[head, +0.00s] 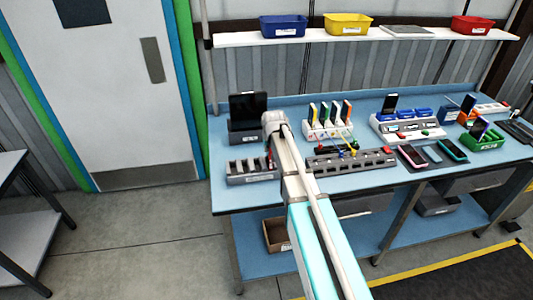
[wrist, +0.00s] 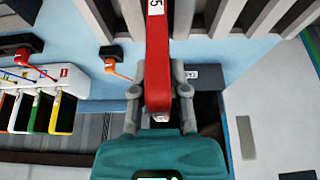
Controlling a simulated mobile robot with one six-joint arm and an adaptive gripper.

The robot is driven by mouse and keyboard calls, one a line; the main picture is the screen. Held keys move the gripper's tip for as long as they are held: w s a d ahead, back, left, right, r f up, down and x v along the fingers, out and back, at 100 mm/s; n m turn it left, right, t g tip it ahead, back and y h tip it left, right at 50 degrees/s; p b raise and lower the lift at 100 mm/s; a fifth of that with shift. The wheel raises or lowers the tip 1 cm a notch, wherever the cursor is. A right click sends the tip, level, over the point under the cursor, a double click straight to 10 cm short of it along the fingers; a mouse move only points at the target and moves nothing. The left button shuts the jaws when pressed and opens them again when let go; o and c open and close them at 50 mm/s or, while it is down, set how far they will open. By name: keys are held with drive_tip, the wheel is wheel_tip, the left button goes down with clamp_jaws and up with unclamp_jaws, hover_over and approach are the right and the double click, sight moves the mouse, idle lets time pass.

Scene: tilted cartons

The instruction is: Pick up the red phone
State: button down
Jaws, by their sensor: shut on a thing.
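The red phone (wrist: 157,55) shows in the wrist view as a narrow red bar seen edge-on, with a white label bearing a "5" near the top of the picture. My gripper (wrist: 158,85) has one grey finger on each side of it and is shut on it. In the head view my gripper (head: 271,153) is over the left part of the blue workbench, by the grey slotted rack (head: 240,180). My arm hides most of the phone there. I cannot tell whether the phone is clear of the rack.
A dark tablet stands in a grey dock (head: 243,138) behind my gripper. A white rack (head: 318,133) with several coloured upright items and a long grey strip (head: 340,166) lie to the right. Phones and a green tray (head: 487,143) are farther right. A shelf (head: 330,37) holds bins.

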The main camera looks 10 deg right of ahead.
drive_tip(key=shift+r, duration=0.15)
wheel_tip(320, 180, up, 10)
drive_tip(key=p, duration=1)
drive_tip(key=shift+f, duration=0.2)
idle(0.5)
